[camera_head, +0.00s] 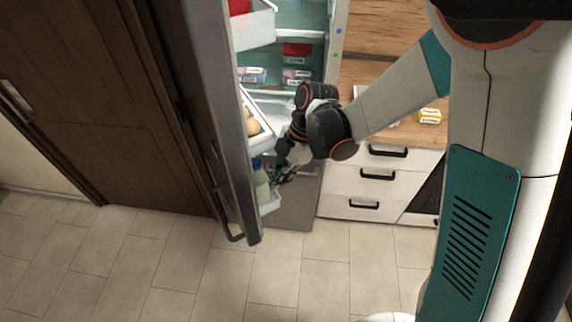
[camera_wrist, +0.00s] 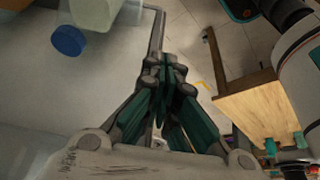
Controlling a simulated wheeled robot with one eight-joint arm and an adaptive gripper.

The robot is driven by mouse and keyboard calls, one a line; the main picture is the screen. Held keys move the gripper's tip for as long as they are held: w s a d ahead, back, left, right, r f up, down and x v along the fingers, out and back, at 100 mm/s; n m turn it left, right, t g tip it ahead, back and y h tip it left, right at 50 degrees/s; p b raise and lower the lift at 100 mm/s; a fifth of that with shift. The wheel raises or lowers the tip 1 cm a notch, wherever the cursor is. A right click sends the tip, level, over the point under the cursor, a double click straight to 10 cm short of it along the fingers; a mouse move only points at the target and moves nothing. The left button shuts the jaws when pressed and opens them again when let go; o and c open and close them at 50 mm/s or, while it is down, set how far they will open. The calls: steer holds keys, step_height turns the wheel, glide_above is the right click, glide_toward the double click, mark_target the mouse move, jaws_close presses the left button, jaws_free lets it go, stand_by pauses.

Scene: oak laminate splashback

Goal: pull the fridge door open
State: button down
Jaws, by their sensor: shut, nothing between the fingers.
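The fridge door (camera_head: 212,90) stands well open in the head view, swung out to the left, with its bar handle (camera_head: 232,237) low on the outer side. The fridge interior (camera_head: 285,105) with shelves is exposed. My gripper (camera_head: 283,172) is on the inner side of the door, beside its lower shelf, with its fingers together and empty. In the wrist view my gripper (camera_wrist: 165,72) points along the pale inner door panel (camera_wrist: 70,95). Whether the fingers touch the door cannot be told.
A blue-capped bottle (camera_wrist: 68,40) sits in the door shelf near my gripper. White drawers (camera_head: 375,182) and a wooden counter (camera_head: 400,130) with small boxes (camera_head: 430,116) stand right of the fridge. A dark brown cabinet (camera_head: 90,110) is left of the door. The tiled floor (camera_head: 200,270) in front is clear.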

steer(key=shift+s+a+f, duration=0.15)
steer(key=shift+s+a, duration=0.4)
steer(key=shift+a, duration=0.35)
steer(key=shift+s+a+f, duration=0.15)
steer(key=shift+s+a, duration=0.4)
steer(key=shift+a, duration=0.35)
steer(key=s+a+m+t+b, duration=0.1)
steer(key=s+a+m+b, duration=0.15)
steer(key=s+a, duration=0.7)
steer(key=s+a+m+t+b, duration=0.15)
steer(key=a+m, duration=0.25)
steer(key=a, duration=1.3)
steer(key=w+a+m+t, duration=0.1)
steer(key=w+a+m, duration=0.1)
steer(key=a, duration=1.1)
steer(key=w+a+m+t+b, duration=0.1)
steer(key=a+m, duration=0.3)
steer(key=a, duration=1)
steer(key=shift+w+a+r, duration=0.2)
steer(key=shift+w+a, duration=0.1)
steer(key=shift+w, duration=0.45)
